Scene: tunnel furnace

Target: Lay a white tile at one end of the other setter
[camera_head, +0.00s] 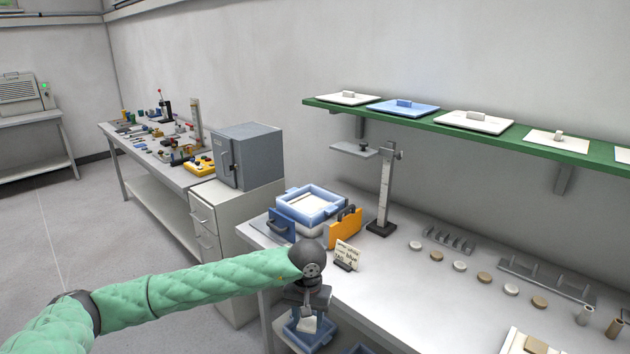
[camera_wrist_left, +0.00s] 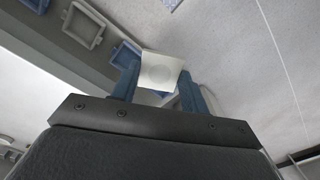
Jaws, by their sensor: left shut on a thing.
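My left gripper (camera_head: 306,314) points down beside the bench's front edge and is shut on a white tile (camera_head: 309,324). In the left wrist view the white tile (camera_wrist_left: 160,71) sits between the two blue fingers, with a faint round mark on its face. Below the gripper is a blue tray (camera_head: 293,342), partly hidden by the arm. A pale slab (camera_head: 514,345) with a beige piece on it is cut off at the bottom right; I cannot tell whether it is a setter. My right gripper is not in view.
The bench (camera_head: 400,300) bears a blue crate (camera_head: 283,208), an orange case (camera_head: 345,229), a small sign (camera_head: 347,254), a stand (camera_head: 383,200) and several discs. A green shelf (camera_head: 420,122) with several lids hangs above. The bench front is clear.

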